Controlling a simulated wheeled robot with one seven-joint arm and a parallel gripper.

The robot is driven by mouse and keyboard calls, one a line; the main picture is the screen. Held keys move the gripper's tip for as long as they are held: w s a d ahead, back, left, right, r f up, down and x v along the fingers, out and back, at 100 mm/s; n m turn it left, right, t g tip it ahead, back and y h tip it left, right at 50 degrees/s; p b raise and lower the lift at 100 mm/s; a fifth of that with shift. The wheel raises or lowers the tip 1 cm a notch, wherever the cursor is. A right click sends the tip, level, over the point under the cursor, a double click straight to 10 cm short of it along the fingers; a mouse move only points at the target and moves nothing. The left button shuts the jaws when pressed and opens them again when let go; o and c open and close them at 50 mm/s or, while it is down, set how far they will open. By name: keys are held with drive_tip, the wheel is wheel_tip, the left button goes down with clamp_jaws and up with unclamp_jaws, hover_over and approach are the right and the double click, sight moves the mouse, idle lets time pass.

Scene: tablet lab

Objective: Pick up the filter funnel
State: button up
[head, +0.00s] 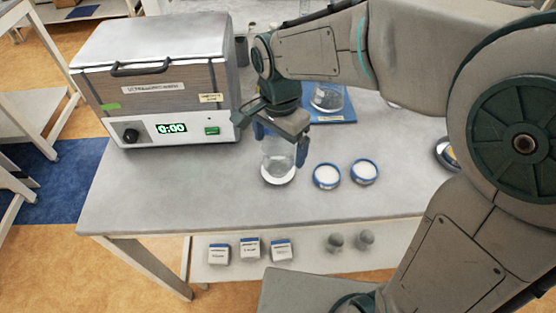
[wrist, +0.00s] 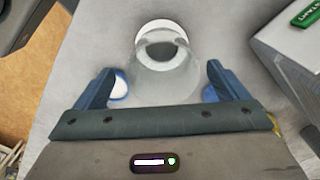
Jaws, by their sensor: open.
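The filter funnel (head: 278,166) is a clear glass piece with a white round base, standing upright on the grey table below my gripper (head: 281,142). In the wrist view the clear funnel (wrist: 163,82) lies between the two blue fingers of my gripper (wrist: 160,72), with its white ring beyond the fingertips. The fingers are open, one on each side, with gaps to the glass in the wrist view. In the head view my gripper partly hides the funnel's upper part.
A bath unit (head: 155,85) with a green "0:00" display stands at left. Two blue-rimmed dishes (head: 327,176) (head: 365,172) lie right of the funnel. A blue tray (head: 343,115) with a glass vessel (head: 327,97) is behind.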

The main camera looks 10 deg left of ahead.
drive_tip(key=shift+a+f, duration=0.15)
drive_tip(key=shift+f, duration=2.5)
drive_tip(key=c, duration=1.1)
